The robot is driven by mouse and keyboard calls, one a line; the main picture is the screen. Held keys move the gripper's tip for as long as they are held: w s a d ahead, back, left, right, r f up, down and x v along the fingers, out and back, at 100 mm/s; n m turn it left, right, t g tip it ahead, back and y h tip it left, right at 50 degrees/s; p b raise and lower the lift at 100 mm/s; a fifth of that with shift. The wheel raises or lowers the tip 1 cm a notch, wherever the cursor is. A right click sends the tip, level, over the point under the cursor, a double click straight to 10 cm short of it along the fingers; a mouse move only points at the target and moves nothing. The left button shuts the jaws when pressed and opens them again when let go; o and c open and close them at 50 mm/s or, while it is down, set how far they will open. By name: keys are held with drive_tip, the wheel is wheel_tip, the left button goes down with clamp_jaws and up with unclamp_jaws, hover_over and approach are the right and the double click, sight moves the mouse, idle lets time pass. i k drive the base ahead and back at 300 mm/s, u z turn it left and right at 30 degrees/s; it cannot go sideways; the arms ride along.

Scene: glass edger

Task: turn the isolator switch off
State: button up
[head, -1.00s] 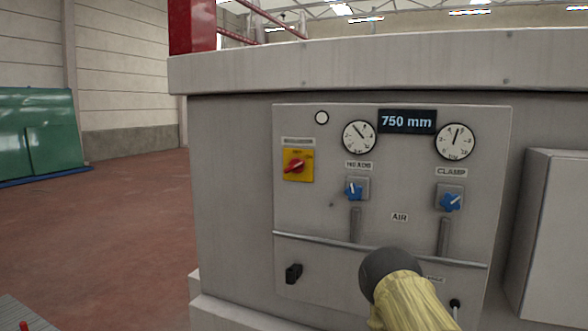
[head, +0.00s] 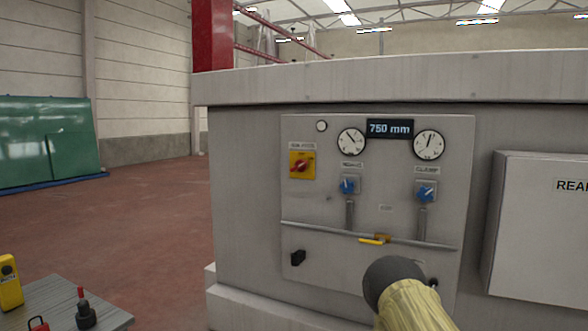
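The isolator switch (head: 302,166) is a red rotary handle on a yellow square plate. It sits at the upper left of the grey control panel (head: 330,215), under a small label. Its handle lies tilted, close to horizontal; the plate's markings are too small to read. My arm, with a dark rounded joint and a yellow sleeve, rises from the bottom right of the head view in front of the panel's lower part. My gripper is not visible in this view, and nothing of mine touches the switch.
Two blue knobs (head: 348,186) and (head: 426,191) sit below two gauges (head: 352,141). A rail (head: 320,232) with a yellow-handled valve (head: 372,241) crosses the panel. A black knob (head: 298,258) is lower left. A grey box (head: 535,235) stands right; a bench (head: 110,316) with tools is lower left.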

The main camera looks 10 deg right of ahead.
sight(300, 164)
drive_tip(key=u, duration=0.2)
drive_tip(key=i, duration=1.45)
drive_tip(key=z, duration=0.65)
